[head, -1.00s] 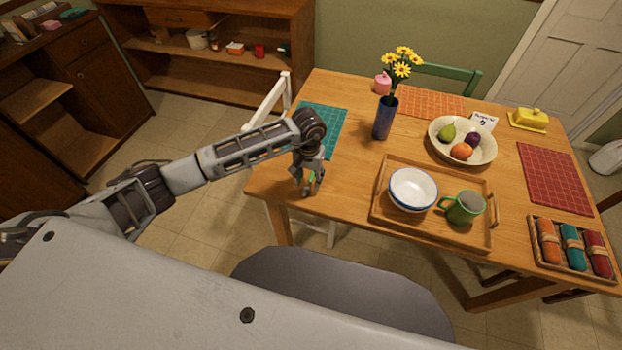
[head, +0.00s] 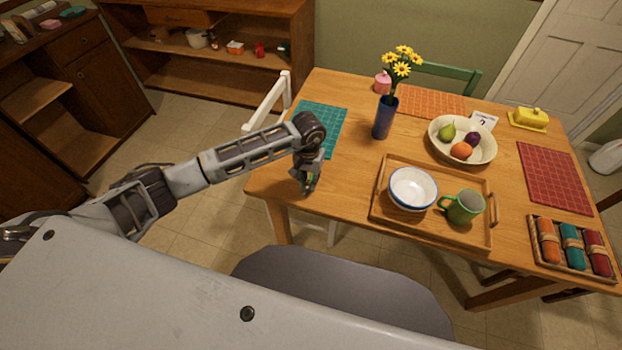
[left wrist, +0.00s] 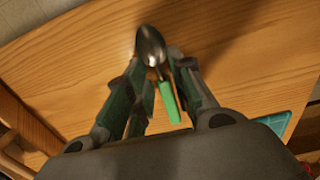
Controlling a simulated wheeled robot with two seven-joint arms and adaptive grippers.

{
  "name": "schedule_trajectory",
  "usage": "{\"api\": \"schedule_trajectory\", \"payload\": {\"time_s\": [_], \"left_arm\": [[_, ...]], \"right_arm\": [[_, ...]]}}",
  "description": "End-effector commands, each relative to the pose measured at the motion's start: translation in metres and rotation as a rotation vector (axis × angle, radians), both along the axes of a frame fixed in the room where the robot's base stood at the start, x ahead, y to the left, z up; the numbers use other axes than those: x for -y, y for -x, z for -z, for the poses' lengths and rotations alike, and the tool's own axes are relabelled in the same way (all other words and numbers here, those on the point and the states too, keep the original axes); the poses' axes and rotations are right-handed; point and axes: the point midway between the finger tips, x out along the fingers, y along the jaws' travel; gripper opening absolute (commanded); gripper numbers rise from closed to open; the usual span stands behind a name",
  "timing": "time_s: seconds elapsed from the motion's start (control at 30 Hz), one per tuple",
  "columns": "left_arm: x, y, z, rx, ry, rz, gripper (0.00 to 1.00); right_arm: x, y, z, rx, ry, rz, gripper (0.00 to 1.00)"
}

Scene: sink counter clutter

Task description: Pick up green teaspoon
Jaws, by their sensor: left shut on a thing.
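The green teaspoon has a metal bowl (left wrist: 151,45) and a green handle (left wrist: 169,101) in the left wrist view. My left gripper (left wrist: 155,75) is shut on the spoon near where the bowl meets the handle. In the head view, my left gripper (head: 309,189) points down at the near left part of the wooden table (head: 345,215); the spoon is mostly hidden there. I cannot tell whether the spoon touches the table. My right gripper is not in view.
A wooden tray (head: 455,232) with a white bowl (head: 413,188) and a green mug (head: 463,207) stands right of my left gripper. A blue vase (head: 384,118) with yellow flowers and a teal placemat (head: 328,119) lie beyond. A fruit bowl (head: 481,152) is farther right.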

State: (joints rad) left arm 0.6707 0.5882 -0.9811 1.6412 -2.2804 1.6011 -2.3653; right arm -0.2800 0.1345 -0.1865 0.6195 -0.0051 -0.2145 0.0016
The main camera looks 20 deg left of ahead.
Motion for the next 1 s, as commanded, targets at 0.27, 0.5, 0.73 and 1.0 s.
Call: {"api": "schedule_trajectory", "payload": {"time_s": [0.27, 0.5, 0.73, 1.0], "left_arm": [[0.000, 0.000, 0.000, 0.000, 0.000, 0.000, 0.08], [0.000, 0.000, -0.006, 0.001, 0.000, 0.000, 0.08], [0.000, -0.001, -0.027, 0.003, 0.000, 0.001, 0.08], [0.000, -0.001, -0.064, 0.003, -0.001, 0.000, 0.08]], "right_arm": [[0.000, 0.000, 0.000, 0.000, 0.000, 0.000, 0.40], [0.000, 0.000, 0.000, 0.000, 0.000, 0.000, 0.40], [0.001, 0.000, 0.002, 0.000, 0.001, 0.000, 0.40], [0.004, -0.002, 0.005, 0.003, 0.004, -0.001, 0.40]]}}
